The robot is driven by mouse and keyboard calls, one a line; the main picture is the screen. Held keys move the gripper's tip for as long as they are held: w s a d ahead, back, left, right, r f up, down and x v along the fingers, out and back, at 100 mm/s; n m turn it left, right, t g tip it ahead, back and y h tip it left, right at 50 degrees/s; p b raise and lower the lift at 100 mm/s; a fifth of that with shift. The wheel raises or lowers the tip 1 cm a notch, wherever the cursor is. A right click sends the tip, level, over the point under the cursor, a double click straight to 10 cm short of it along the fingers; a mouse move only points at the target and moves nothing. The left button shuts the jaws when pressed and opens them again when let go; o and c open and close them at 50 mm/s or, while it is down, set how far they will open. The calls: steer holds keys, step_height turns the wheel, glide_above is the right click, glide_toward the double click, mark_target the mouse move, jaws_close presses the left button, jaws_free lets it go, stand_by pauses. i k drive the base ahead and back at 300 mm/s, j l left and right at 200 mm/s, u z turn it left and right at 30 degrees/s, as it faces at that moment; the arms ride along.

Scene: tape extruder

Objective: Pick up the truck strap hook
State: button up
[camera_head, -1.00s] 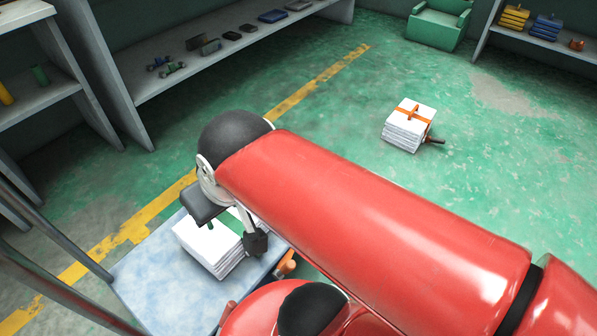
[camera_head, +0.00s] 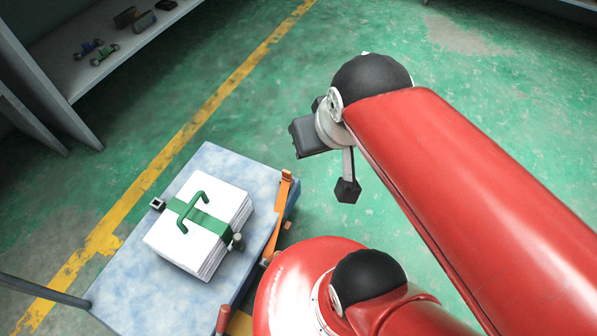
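A flat blue-white truck bed (camera_head: 215,160) stands at the lower left with a stack of white sheets (camera_head: 165,243) on it. A green strap (camera_head: 207,222) with a raised green handle (camera_head: 187,222) crosses the stack. An orange strap piece (camera_head: 280,212) lies along the bed's right edge; I cannot tell whether it is the truck strap hook. My gripper (camera_head: 346,190) hangs from the wrist to the right of the bed, apart from the stack and the orange piece. Its fingers are mostly hidden, so its opening does not show. I see nothing held.
A small dark clamp-like part (camera_head: 157,204) sits at the stack's left side, and a grey knob (camera_head: 238,241) at its right. A grey shelf (camera_head: 75,60) with small items stands at the upper left. Green floor (camera_head: 330,60) beyond the truck is clear.

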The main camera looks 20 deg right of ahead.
mark_target(286, 177)
steer(key=u, duration=1.75)
steer(key=k+l+z, duration=0.1)
steer(key=z, duration=0.3)
steer(key=l+z, duration=0.25)
steer(key=z, duration=0.2)
steer(key=k+l+z, duration=0.1)
steer(key=l+z, duration=0.15)
steer(key=z, duration=0.15)
steer(key=l+u, duration=0.4)
steer(key=l, duration=0.1)
